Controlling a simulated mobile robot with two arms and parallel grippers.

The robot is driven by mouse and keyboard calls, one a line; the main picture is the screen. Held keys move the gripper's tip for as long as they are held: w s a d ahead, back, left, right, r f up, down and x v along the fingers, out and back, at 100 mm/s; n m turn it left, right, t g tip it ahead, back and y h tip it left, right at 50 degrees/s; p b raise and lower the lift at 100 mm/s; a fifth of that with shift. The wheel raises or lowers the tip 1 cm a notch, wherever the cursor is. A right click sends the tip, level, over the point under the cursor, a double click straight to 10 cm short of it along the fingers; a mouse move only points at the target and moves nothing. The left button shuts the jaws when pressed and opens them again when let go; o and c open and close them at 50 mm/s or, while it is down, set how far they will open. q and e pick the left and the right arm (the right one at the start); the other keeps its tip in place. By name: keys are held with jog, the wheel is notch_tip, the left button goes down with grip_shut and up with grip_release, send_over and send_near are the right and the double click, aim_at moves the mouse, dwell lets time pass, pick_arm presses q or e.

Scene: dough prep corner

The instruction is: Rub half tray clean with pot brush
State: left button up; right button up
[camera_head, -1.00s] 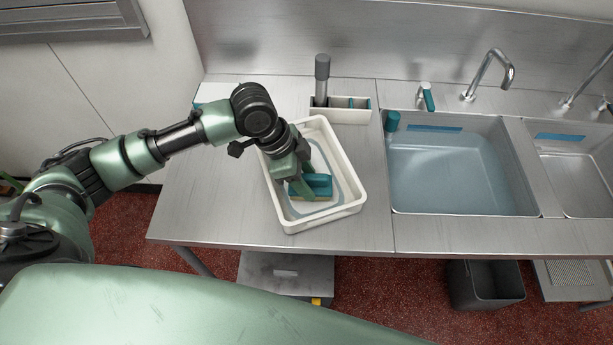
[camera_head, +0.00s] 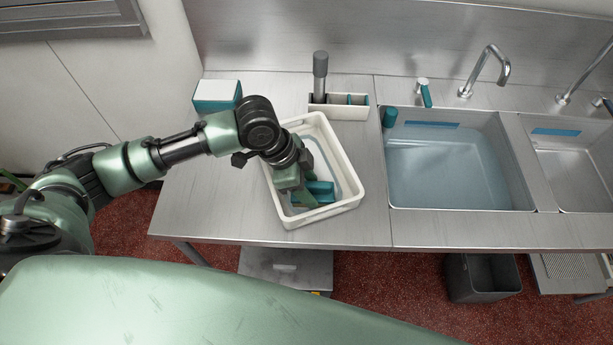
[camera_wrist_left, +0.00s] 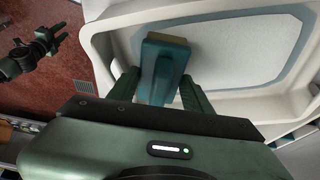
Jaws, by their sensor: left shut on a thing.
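The half tray (camera_head: 350,163) is a white rectangular tray on the steel counter, with a grey-blue band marked around its floor. My left gripper (camera_head: 303,190) reaches down into it and is shut on the teal pot brush (camera_head: 321,190). The brush is over the near part of the tray floor. In the left wrist view the brush (camera_wrist_left: 157,80) sits between the two green fingers, its yellowish end toward the tray (camera_wrist_left: 215,60). Contact with the floor is hard to tell. A dark gripper (camera_wrist_left: 48,38), apparently my right one, shows small in the left wrist view.
A white and teal box (camera_head: 217,92) stands behind my arm. A divided caddy (camera_head: 345,112) with a grey-handled tool (camera_head: 320,72) stands behind the tray. A water-filled sink (camera_head: 455,170) is to the right. The counter left of the tray is clear.

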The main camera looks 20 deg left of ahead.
pick_arm(q)
jog(key=shift+f, duration=0.15)
dwell(0.3)
jog(key=shift+w+a, duration=0.8)
jog(key=shift+w, duration=0.2)
jog(key=shift+w+a, duration=0.8)
jog(key=shift+w, duration=0.2)
jog(key=shift+s+d+r+p, duration=0.2)
jog(key=shift+s+d+p, duration=0.6)
jog(key=shift+s+p, duration=0.3)
jog(key=shift+s+d+f+p, duration=0.1)
jog(key=shift+s+d+p, duration=0.7)
jog(key=shift+s, duration=0.1)
jog(key=shift+f, duration=0.1)
